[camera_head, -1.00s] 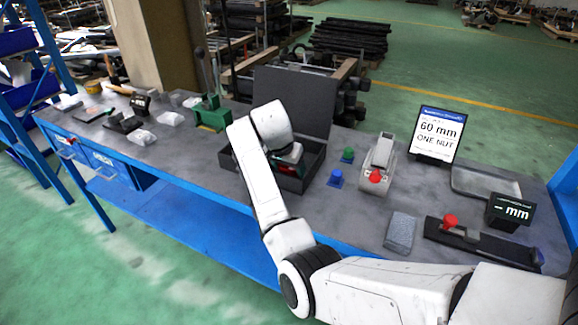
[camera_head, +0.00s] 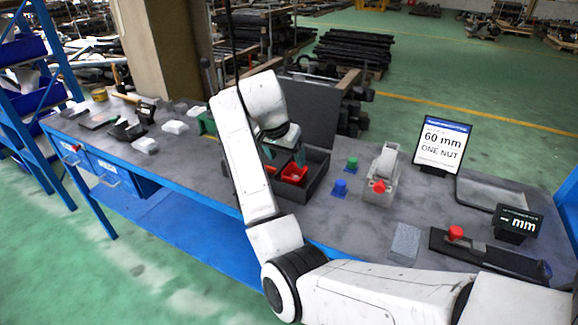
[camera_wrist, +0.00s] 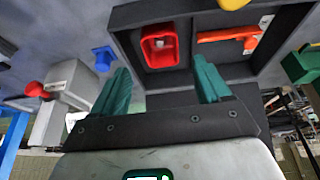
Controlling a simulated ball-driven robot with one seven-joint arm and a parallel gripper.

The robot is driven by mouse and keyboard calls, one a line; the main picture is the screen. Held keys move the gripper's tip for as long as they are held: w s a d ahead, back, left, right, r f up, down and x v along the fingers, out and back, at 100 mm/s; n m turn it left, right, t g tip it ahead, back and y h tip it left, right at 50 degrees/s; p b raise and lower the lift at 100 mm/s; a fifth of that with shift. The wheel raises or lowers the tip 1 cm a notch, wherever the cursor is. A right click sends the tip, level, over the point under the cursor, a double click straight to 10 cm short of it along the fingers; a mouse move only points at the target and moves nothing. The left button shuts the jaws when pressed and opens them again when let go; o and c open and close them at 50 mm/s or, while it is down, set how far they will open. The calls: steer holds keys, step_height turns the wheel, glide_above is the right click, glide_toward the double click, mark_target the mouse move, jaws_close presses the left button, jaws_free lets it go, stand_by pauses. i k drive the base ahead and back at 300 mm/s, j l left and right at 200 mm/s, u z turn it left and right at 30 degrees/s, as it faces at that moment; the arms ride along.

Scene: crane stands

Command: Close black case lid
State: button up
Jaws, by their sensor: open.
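The black case (camera_head: 318,177) stands on the bench with its lid (camera_head: 312,108) raised upright at the back. The open case also shows in the wrist view (camera_wrist: 122,20). A red tray (camera_wrist: 160,46) holding a small metallic part and an orange-red tool (camera_wrist: 230,37) lie in separate compartments. My gripper (camera_wrist: 160,85) has its two teal fingers spread wide with nothing between them. In the head view it is above the left part of the case, in front of the lid, and my arm hides part of the case.
Right of the case are a blue piece (camera_head: 339,188), a green piece (camera_head: 351,163) and a grey device with a red knob (camera_head: 380,187). A sign reading 60 mm ONE NUT (camera_head: 441,147) stands behind. A green press (camera_head: 206,122) stands left of my arm.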

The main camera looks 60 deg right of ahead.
mark_target(315, 107)
steer(key=z, duration=0.75)
